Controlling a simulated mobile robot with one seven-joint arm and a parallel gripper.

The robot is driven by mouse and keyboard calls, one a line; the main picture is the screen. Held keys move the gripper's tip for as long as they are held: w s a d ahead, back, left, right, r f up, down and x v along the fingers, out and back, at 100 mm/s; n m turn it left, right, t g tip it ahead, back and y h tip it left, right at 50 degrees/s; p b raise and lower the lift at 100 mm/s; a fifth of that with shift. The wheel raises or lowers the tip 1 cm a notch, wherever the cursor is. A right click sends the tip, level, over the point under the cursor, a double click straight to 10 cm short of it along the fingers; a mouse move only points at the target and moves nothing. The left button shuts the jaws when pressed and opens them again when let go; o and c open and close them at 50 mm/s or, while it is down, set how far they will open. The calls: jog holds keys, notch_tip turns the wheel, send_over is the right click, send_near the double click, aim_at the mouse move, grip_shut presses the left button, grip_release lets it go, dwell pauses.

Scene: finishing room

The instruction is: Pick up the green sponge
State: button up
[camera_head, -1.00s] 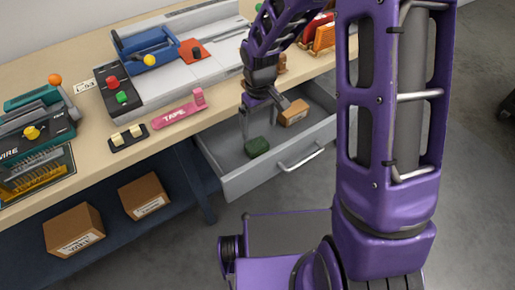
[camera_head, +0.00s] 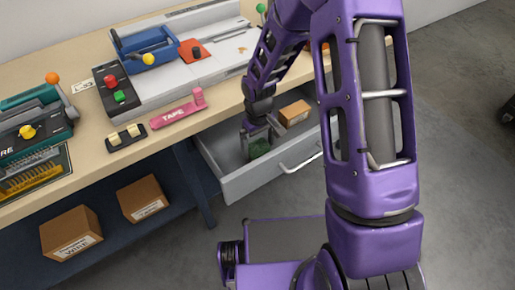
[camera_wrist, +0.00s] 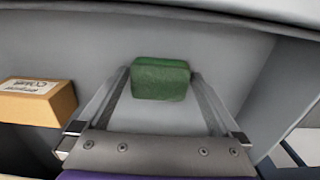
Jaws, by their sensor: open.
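The green sponge (camera_wrist: 160,78) lies on the floor of the open grey drawer (camera_head: 238,185). In the wrist view it sits between the two fingers of my gripper (camera_wrist: 160,90), near their far ends. The fingers are open; whether either one touches the sponge I cannot tell. In the head view my gripper (camera_head: 258,143) reaches down into the drawer and partly hides the sponge (camera_head: 259,148).
A cardboard box (camera_head: 294,113) lies in the drawer and shows at left in the wrist view (camera_wrist: 38,101). The drawer walls stand close around. The workbench (camera_head: 180,125) above holds a pink tape tool (camera_head: 178,110) and machines.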

aim_at(258, 147)
jog(key=c, duration=1.1)
jog(key=shift+o, duration=0.2)
notch_tip(258, 147, up, 10)
jog(key=p, duration=0.2)
